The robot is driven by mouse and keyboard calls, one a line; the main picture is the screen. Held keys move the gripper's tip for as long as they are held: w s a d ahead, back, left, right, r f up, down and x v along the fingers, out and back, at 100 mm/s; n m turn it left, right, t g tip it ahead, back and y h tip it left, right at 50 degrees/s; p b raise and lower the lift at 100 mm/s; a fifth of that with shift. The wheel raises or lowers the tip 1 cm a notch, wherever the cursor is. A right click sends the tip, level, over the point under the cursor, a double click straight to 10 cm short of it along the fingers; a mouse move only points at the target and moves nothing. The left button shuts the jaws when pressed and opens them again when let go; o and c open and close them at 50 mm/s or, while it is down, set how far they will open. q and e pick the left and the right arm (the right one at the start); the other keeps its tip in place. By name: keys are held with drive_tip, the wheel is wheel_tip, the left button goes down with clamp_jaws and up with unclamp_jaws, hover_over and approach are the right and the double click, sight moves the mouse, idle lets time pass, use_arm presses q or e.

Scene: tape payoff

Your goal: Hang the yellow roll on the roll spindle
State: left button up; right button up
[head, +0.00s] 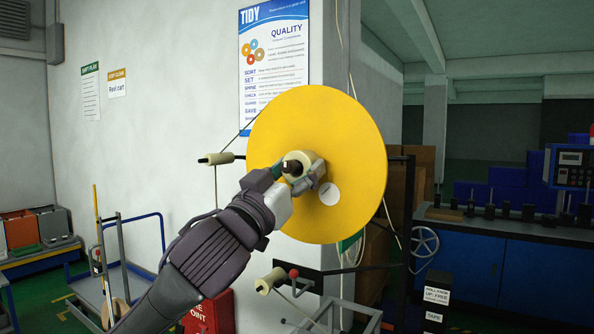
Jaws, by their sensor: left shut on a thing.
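The yellow roll (340,120) is a large flat disc in the middle of the head view, its face toward me. A pale round label is on its lower right. My left gripper (297,176) is shut at the roll's centre, on its cream core (312,162). A dark round end shows at the core; I cannot tell whether it belongs to a spindle. The disc hides what lies behind it, so I cannot tell whether the roll is on the roll spindle. My right gripper is not in view.
A cream roller (222,158) sticks out left of the disc. Below is another cream roller (270,281) with a red knob, on a dark frame. A blue workbench (480,262) stands right, a cart (132,262) left. A red box (210,313) is low beside my arm.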

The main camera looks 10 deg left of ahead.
use_arm(q)
drive_tip(key=shift+r, duration=0.1)
drive_tip(key=o, duration=1.7)
drive_tip(key=shift+s, duration=0.1)
drive_tip(key=v, duration=1.2)
